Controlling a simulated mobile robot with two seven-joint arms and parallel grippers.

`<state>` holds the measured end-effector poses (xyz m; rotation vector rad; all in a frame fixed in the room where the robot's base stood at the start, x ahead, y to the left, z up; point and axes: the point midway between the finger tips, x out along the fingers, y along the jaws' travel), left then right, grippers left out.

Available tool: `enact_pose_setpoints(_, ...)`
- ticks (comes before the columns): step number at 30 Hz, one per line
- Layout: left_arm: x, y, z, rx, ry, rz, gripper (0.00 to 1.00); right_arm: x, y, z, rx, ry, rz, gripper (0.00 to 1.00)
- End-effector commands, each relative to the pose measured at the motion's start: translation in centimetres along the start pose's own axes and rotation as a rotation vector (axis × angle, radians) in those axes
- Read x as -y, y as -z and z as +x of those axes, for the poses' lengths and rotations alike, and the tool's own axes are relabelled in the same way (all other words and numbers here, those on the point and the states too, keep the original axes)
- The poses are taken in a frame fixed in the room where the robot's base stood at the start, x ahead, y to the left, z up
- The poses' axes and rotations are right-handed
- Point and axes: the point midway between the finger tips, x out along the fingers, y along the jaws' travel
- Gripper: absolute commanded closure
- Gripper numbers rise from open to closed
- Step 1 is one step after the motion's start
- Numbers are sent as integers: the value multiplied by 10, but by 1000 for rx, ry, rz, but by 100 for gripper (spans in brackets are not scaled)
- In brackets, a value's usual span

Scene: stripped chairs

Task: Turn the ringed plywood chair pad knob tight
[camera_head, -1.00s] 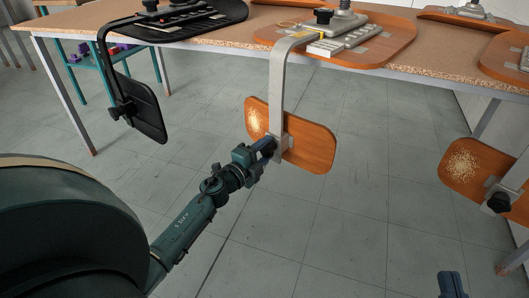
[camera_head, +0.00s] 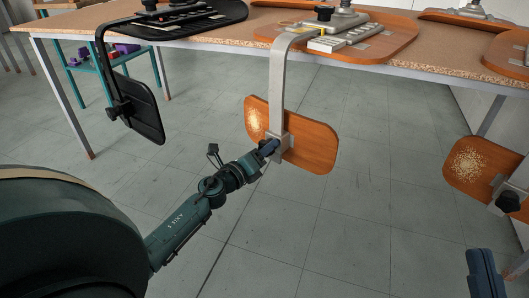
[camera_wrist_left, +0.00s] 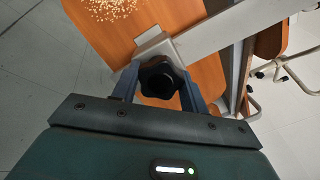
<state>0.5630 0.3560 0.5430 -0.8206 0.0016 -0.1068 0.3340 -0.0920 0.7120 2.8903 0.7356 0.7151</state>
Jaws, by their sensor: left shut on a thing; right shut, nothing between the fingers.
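The plywood chair pad (camera_head: 312,148) hangs below the table on a bent grey metal bracket (camera_head: 276,80). A yellow mark shows near the bracket's upper bend. In the left wrist view the black lobed knob (camera_wrist_left: 158,78) sits at the bracket's clamp, in front of the orange-brown pad (camera_wrist_left: 204,70). My left gripper (camera_head: 268,149) is shut on this knob, with one blue finger on each side of it in the left wrist view (camera_wrist_left: 160,88). In the head view the gripper hides the knob. My right gripper (camera_head: 482,262) is shut and empty at the lower right, apart from the pads.
The wooden table (camera_head: 215,38) carries upturned chair seats. A black pad (camera_head: 138,106) hangs at the left. Another plywood pad (camera_head: 470,166) with a black knob (camera_head: 508,201) hangs at the right, above my right gripper. The tiled floor between is clear.

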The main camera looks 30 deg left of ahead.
Motion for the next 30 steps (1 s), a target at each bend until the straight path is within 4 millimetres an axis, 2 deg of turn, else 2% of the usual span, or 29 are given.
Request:
enact_pose_setpoints(9, 0, 0, 0, 0, 2, 95, 79, -2, 5, 3, -34, 10, -31, 100)
enact_pose_setpoints(23, 0, 0, 0, 0, 2, 104, 79, -3, 6, 4, -41, 9, -33, 100)
enact_pose_setpoints(24, 0, 0, 0, 0, 2, 104, 55, -3, 6, 4, -41, 8, -32, 100)
enact_pose_setpoints(30, 0, 0, 0, 0, 2, 104, 38, -3, 7, 4, -41, 5, -29, 100)
